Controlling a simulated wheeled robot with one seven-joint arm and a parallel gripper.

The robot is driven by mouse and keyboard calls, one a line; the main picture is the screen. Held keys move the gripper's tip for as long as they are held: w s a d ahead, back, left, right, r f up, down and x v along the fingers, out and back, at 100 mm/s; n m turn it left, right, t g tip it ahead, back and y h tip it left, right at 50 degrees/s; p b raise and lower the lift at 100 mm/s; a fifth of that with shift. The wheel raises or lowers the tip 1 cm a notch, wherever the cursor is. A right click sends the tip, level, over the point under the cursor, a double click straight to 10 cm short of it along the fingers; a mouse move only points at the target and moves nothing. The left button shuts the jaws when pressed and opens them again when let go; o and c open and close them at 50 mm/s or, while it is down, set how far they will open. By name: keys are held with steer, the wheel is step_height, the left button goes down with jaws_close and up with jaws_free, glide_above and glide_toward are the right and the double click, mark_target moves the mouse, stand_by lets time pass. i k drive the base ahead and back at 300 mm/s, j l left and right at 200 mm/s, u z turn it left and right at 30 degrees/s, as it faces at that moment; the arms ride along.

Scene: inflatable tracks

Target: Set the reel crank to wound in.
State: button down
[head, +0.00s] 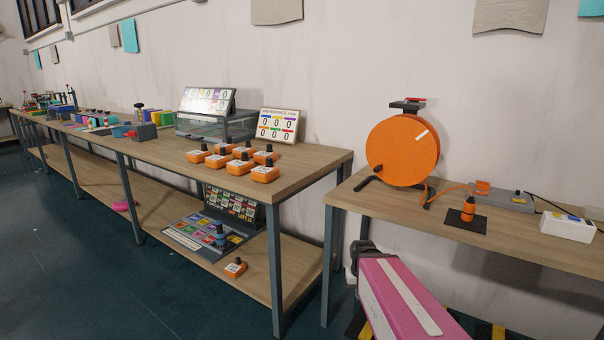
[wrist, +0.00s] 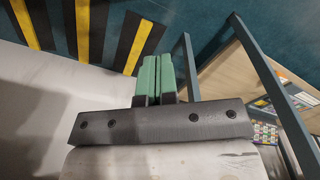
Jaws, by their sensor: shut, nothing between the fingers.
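The orange cable reel (head: 402,150) stands on the right-hand table, on a dark stand, with a white strip on its face. An orange cable runs from the reel to an orange plug (head: 468,209) on a black pad. My gripper shows in the wrist view (wrist: 153,78) with its green fingertips together and nothing between them. It points down towards the floor, away from the reel. In the head view my pink arm is in front of the right table, below the reel.
The right table (head: 560,250) also holds a grey box (head: 505,200) and a white power strip (head: 567,227). The long left table (head: 320,165) carries several orange blocks (head: 265,173) and a score board (head: 277,125). Table legs stand close to my arm. Yellow-black stripes (wrist: 135,45) mark the floor.

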mark_target(403, 149)
steer(key=j+z, duration=0.15)
steer(key=z, duration=0.55)
steer(key=j+z, duration=0.3)
steer(key=j, duration=0.3)
steer(key=j+z, duration=0.3)
steer(key=j, duration=0.25)
steer(key=k+j+z, duration=0.15)
steer(key=j+z, duration=0.15)
steer(key=j, duration=0.25)
steer(key=k+j, duration=0.1)
steer(key=j, duration=0.25)
steer(key=k+j, duration=0.1)
steer(key=j, duration=0.25)
steer(key=k+j, duration=0.1)
steer(key=j, duration=0.55)
steer(key=k+l, duration=0.1)
steer(key=l, duration=0.65)
steer(key=k+l, duration=0.1)
steer(key=l, duration=0.7)
steer(key=z, duration=0.05)
